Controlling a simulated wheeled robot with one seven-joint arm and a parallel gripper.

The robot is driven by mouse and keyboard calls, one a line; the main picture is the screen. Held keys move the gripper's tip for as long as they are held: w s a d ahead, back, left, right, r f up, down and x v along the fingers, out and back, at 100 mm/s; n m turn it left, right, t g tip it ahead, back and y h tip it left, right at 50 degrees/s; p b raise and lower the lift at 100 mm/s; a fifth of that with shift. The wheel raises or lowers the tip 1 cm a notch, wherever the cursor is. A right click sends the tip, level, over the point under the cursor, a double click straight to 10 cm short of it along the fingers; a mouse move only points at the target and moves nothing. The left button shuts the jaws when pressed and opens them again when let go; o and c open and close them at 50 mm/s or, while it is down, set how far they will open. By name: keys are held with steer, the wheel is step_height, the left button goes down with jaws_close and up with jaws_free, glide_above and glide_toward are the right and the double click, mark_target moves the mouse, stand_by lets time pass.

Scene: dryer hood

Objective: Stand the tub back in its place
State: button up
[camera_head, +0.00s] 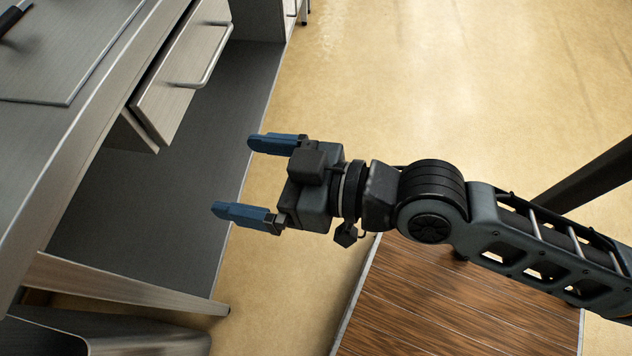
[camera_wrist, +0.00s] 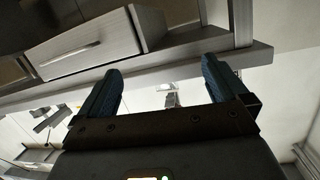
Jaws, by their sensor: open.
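No tub that I can make out shows in either view. My gripper (camera_head: 232,176) is open and empty in the head view, its two blue fingers apart and pointing left toward the desk-like unit. In the wrist view the gripper (camera_wrist: 163,80) also shows open, with nothing between the blue fingers. Its fingertips are close below the underside edge of a grey structure there. The place for the tub cannot be told from these frames.
A grey worktop (camera_head: 60,110) runs along the left, with a drawer (camera_head: 180,85) beneath it standing partly out. A slanted metal leg (camera_head: 120,285) is at the lower left. A wood-topped surface (camera_head: 460,295) lies below my arm. The tan floor (camera_head: 420,80) is clear beyond.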

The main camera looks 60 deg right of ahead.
steer(key=s+d+f+h, duration=0.1)
steer(key=s+d, duration=0.3)
steer(key=s, duration=1.2)
steer(key=shift+s+m+g+h, duration=0.3)
steer(key=shift+m+g+h, duration=0.1)
steer(key=shift+h, duration=0.5)
steer(key=shift+f, duration=0.1)
